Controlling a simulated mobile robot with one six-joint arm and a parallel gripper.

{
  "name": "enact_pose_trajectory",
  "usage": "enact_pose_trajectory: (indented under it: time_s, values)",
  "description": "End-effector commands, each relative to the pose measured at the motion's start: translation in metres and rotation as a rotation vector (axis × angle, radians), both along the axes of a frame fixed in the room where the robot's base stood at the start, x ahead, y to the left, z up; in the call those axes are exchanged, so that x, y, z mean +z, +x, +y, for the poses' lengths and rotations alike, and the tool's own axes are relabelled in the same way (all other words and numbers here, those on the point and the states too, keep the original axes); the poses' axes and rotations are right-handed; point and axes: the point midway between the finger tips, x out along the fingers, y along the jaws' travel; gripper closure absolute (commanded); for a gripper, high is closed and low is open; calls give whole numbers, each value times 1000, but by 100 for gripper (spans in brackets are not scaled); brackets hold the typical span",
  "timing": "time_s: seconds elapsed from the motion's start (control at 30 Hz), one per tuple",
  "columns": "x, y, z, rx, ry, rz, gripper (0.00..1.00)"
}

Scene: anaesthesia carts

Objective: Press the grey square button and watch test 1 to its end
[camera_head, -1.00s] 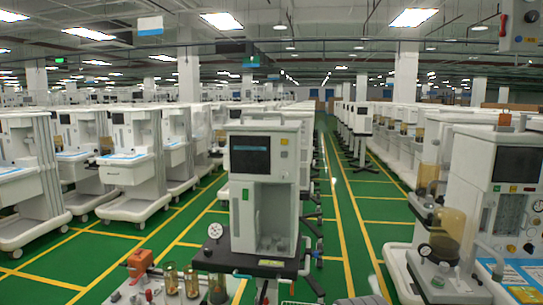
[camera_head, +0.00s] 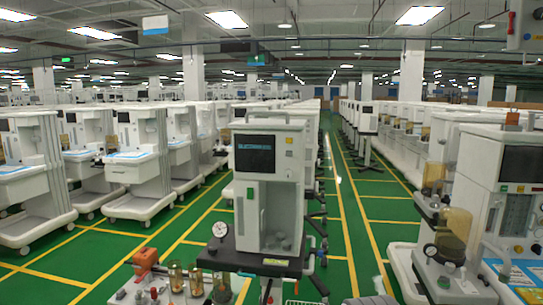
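A white anaesthesia cart (camera_head: 244,215) stands upright in the centre foreground. Its dark screen (camera_head: 254,153) shows a line of blue text too small to read. Right of the screen is a small yellow square (camera_head: 288,140), with a small grey square (camera_head: 289,153) below it; I cannot tell for sure that the grey one is the button. A green label (camera_head: 250,193) is on the cart's left front edge. A round white gauge (camera_head: 219,229) stands at its left. My gripper is not in view.
A low bench with an orange-red block (camera_head: 145,260) and glass cylinders (camera_head: 176,276) is at lower left. Another machine with a dark screen (camera_head: 522,164) and an amber canister (camera_head: 455,228) stands at right. Green floor with yellow lines (camera_head: 350,230) is open between the cart and the right row.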

Motion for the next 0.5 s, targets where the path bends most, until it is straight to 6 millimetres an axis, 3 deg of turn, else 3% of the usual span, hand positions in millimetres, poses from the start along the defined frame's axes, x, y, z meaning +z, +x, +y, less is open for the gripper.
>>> enact_pose_trajectory:
  time_s: [0.5]
  values:
    - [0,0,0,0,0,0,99]
